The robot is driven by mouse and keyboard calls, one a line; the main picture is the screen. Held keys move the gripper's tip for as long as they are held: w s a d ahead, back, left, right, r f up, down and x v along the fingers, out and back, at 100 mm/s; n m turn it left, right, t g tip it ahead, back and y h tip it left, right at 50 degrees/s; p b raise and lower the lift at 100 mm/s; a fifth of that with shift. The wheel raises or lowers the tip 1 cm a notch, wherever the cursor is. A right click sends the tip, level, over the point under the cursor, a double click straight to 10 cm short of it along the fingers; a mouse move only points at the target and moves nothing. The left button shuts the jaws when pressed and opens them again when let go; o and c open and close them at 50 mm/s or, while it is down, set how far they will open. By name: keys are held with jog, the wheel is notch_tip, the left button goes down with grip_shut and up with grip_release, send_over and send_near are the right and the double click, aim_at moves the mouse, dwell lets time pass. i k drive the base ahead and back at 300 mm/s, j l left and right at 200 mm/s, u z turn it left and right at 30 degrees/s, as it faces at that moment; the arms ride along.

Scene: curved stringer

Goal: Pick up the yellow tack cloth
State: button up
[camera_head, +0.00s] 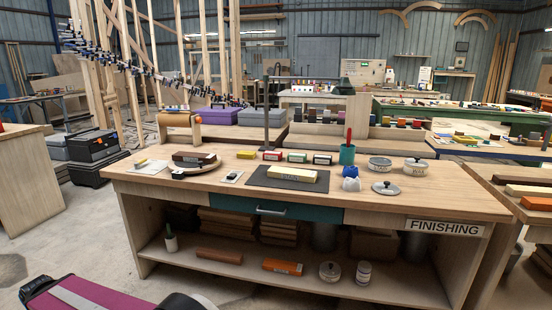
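A small flat yellow item (246,154) lies on the wooden workbench (400,203), toward its back edge and left of a row of small labelled boxes. It looks like the yellow tack cloth, though it is too small to read. A pale yellow block (292,174) with markings lies on a dark mat (262,184) in the middle of the same bench. My gripper is not in view.
A dark upright post (266,115) stands just right of the yellow item. Sanding blocks (195,158), a green cup (347,154), blue crumpled cloth (351,184) and tins (380,164) share the bench.

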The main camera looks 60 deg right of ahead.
aim_at(244, 154)
jog(key=z, duration=2.2)
